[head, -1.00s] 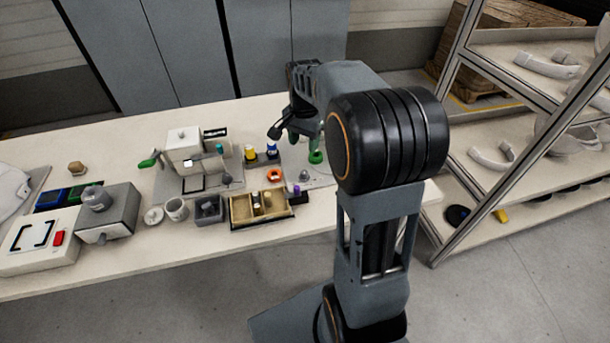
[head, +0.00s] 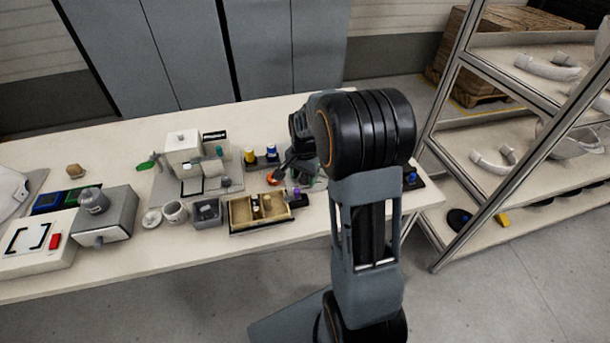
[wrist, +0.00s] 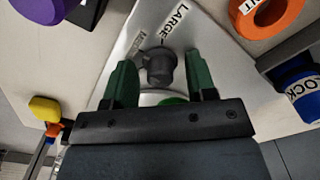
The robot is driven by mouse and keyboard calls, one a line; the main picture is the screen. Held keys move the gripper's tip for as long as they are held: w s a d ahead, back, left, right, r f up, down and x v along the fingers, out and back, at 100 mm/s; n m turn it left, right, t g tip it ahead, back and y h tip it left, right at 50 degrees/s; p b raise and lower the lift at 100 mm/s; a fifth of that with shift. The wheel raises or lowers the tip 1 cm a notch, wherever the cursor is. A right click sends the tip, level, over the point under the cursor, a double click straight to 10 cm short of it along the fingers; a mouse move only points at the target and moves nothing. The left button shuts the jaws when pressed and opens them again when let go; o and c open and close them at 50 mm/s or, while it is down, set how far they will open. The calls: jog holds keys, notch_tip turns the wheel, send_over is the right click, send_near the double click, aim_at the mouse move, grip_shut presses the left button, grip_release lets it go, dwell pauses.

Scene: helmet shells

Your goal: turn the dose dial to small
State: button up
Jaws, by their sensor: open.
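The dose dial (wrist: 160,66) is a grey knob on a pale metal plate (wrist: 130,35) in the wrist view. A label reading LARGE is beside it at the upper right, and another label at its left is too blurred to read. My gripper (wrist: 160,82) is open, with one green fingertip on each side of the knob. I cannot tell whether the fingertips touch it. Part of a green round thing (wrist: 172,101) shows below the knob, mostly hidden by my gripper. In the head view my arm hides the dial.
An orange ring (wrist: 279,14), a blue-capped piece labelled LOCK (wrist: 302,92), a purple knob (wrist: 40,8) and a yellow-topped piece (wrist: 46,108) surround the plate. In the head view, a wooden divided tray (head: 240,214) and a grey machine (head: 183,145) stand further left.

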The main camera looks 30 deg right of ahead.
jog(key=c, duration=0.9)
jog(key=n+p, duration=0.1)
jog(key=n, duration=1)
jog(key=shift+n, duration=0.4)
dwell(0.4)
jog(key=o, duration=0.9)
